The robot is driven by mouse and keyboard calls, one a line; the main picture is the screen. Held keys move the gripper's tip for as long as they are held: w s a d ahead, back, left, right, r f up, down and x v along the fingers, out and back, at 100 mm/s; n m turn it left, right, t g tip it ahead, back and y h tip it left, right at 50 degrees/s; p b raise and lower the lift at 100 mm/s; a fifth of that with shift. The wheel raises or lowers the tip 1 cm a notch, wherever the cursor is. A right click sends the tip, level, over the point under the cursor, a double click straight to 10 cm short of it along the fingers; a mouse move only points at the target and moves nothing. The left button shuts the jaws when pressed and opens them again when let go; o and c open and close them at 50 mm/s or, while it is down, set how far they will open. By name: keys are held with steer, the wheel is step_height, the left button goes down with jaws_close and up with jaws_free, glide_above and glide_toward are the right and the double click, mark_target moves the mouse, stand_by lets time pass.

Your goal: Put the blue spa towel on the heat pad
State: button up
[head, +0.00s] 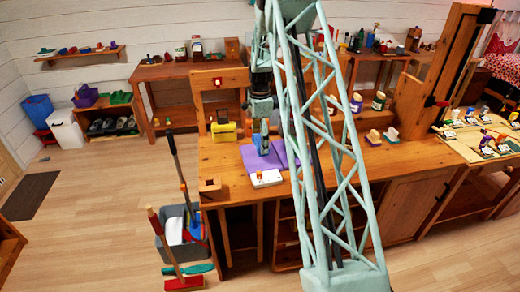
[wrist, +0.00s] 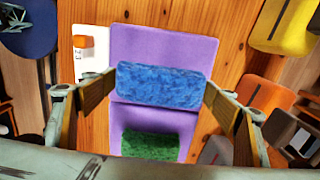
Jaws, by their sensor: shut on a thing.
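The blue spa towel (wrist: 160,84) is a textured blue roll, gripped at both ends between the fingertips of my gripper (wrist: 160,87) in the wrist view. It hangs over the purple heat pad (wrist: 165,45), which shows beyond and in front of it. I cannot tell whether the towel touches the pad. A green textured roll (wrist: 150,145) lies on the near part of the pad. In the head view my gripper (head: 264,137) points down over the purple pad (head: 250,158) on the wooden desk; the towel is hard to make out there.
A white box with an orange part (head: 266,178) lies at the pad's front edge. A yellow object (head: 223,131) and a small wooden box (head: 210,184) stand to the left. My lattice column blocks part of the desk. Several jars and small items stand to the right.

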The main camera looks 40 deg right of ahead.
steer(key=shift+f, duration=0.15)
steer(key=shift+f, duration=1.8)
steer(key=shift+f, duration=0.15)
steer(key=o, duration=0.9)
steer(key=shift+r+p, duration=0.3)
steer(key=shift+r, duration=5.85)
